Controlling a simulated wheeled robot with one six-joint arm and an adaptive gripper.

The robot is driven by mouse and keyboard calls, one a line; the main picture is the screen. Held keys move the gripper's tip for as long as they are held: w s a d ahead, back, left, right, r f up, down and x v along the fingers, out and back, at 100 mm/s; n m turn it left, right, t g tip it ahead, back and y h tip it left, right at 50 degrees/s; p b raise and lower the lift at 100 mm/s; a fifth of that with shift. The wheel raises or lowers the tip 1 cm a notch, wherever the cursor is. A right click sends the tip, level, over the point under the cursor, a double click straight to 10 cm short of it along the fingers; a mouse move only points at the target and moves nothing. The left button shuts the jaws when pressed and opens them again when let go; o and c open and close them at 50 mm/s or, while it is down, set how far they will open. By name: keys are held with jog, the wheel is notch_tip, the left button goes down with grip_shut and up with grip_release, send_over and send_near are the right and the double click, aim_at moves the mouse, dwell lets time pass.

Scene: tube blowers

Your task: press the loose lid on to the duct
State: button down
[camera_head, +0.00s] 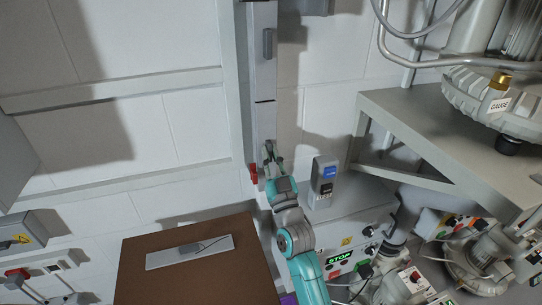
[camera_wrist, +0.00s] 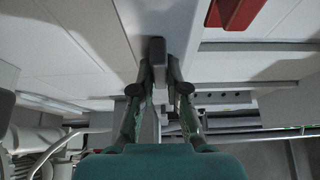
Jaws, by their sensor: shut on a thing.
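The pale grey duct (camera_head: 262,75) runs up the white wall in the head view, with a dark handle (camera_head: 268,44) on its upper part and a thin seam below that. The section below the seam looks like the lid (camera_head: 263,120); I cannot tell how flush it sits. My gripper (camera_head: 268,152) is at the lower part of this section. In the wrist view my gripper (camera_wrist: 158,88) is shut on a dark grey handle (camera_wrist: 157,50), which stands in front of a pale grey strip (camera_wrist: 148,14). The fingers hide the handle's lower sides.
A red part (camera_head: 253,173) sticks out just left of my gripper, and it also shows in the wrist view (camera_wrist: 237,12). A grey control box (camera_head: 324,178) stands to the right, near a grey shelf (camera_head: 415,112). A brown box top (camera_head: 200,280) lies below left.

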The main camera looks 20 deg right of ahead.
jog(key=shift+w, duration=0.2)
jog(key=c, duration=1.1)
grip_release()
jog(key=shift+s, duration=0.1)
jog(key=v, duration=1.2)
